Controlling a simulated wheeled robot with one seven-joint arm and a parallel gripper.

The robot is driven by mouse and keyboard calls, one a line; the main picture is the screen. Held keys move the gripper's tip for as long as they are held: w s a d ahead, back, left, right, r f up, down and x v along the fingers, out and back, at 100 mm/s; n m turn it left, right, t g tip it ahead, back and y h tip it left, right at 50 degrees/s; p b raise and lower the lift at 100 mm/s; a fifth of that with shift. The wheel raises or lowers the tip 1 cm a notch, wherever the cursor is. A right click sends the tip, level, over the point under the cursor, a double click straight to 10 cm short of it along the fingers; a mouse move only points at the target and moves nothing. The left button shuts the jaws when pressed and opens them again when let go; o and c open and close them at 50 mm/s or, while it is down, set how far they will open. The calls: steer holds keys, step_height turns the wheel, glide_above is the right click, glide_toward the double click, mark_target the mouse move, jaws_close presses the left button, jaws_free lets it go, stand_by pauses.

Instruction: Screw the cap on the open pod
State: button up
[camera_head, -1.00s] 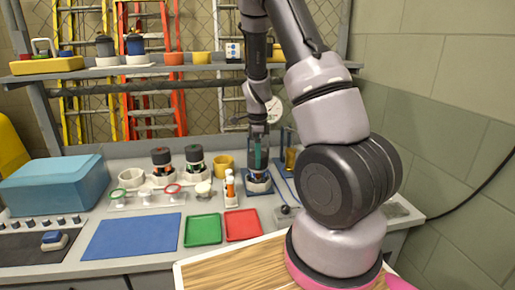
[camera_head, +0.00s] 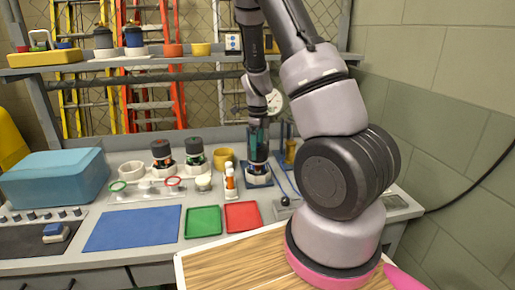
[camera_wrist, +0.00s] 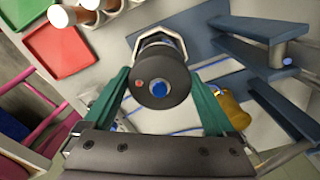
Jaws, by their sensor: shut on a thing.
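My gripper (camera_wrist: 165,82) has its green fingers on either side of a round black cap (camera_wrist: 177,97) with a blue centre and a small red dot, and is shut on it. Below the cap is the pod's pale body with a white hexagonal collar (camera_wrist: 160,35). In the head view my gripper (camera_head: 258,140) points straight down over the pod, whose white base (camera_head: 258,176) sits on a blue stand (camera_head: 262,185). The cap lies over the pod's top; whether its thread is engaged cannot be seen.
Two black-capped pods (camera_head: 194,152) stand left of a yellow cup (camera_head: 223,159). An orange-and-white bottle (camera_head: 231,182) is close to the stand. Green (camera_head: 203,221) and red (camera_head: 243,216) trays lie in front. A blue post fixture (camera_wrist: 262,32) stands close on the right in the wrist view.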

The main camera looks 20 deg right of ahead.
steer(key=m, duration=1.3)
steer(key=shift+m, duration=0.3)
steer(key=o, duration=0.9)
